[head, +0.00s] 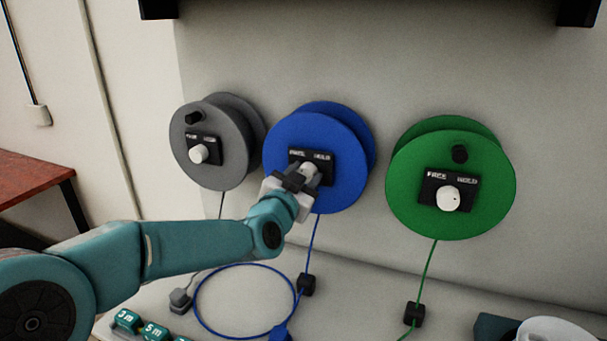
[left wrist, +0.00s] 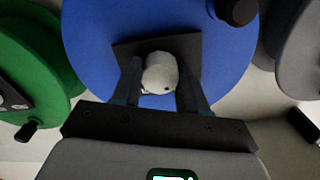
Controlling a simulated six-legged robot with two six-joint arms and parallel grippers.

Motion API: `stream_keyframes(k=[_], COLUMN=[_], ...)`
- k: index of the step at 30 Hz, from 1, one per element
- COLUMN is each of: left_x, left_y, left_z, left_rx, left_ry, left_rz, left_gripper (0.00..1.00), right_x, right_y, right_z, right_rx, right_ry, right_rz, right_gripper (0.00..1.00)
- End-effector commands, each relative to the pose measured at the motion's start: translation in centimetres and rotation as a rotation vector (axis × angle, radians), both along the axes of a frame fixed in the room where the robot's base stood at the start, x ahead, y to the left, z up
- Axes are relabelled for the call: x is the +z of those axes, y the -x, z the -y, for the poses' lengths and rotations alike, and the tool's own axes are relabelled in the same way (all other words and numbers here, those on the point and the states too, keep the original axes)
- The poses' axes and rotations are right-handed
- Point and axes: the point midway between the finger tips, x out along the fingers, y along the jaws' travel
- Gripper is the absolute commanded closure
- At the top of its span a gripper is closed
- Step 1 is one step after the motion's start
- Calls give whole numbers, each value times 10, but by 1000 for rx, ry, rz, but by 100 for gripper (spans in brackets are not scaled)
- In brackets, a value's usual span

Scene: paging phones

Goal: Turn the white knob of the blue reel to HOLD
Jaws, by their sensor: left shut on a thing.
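The blue reel (head: 345,135) hangs on the wall between a grey and a green reel. It bears a black plate (head: 297,155) with FREE at the left and HOLD at the right. Its white knob (head: 309,169) sits on that plate, partly hidden by my gripper. My left gripper (head: 308,175) is at the knob, with one finger on each side. In the left wrist view the white knob (left wrist: 160,73) lies between the two fingers, in front of the blue reel (left wrist: 95,40). The gripper is shut on the knob. I cannot tell which word the knob points to. My right gripper is not in view.
The grey reel (head: 232,165) is at the left and the green reel (head: 410,205) at the right, each with its own white knob. A blue cable (head: 314,240) hangs down to a coil on the ledge. A white cup-like object (head: 555,330) stands at the lower right.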

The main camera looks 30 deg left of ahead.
Motion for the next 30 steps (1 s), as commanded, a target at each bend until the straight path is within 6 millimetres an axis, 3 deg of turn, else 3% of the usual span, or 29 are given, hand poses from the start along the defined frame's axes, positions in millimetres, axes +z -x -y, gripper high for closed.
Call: stream_keyframes(k=[30], left_x=[1], left_y=[0], left_z=[0], left_rx=[0], left_ry=[-923], left_rz=[-222], left_gripper=[88], right_x=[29], right_y=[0], right_z=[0], right_rx=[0], right_ry=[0], right_rz=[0], right_gripper=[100])
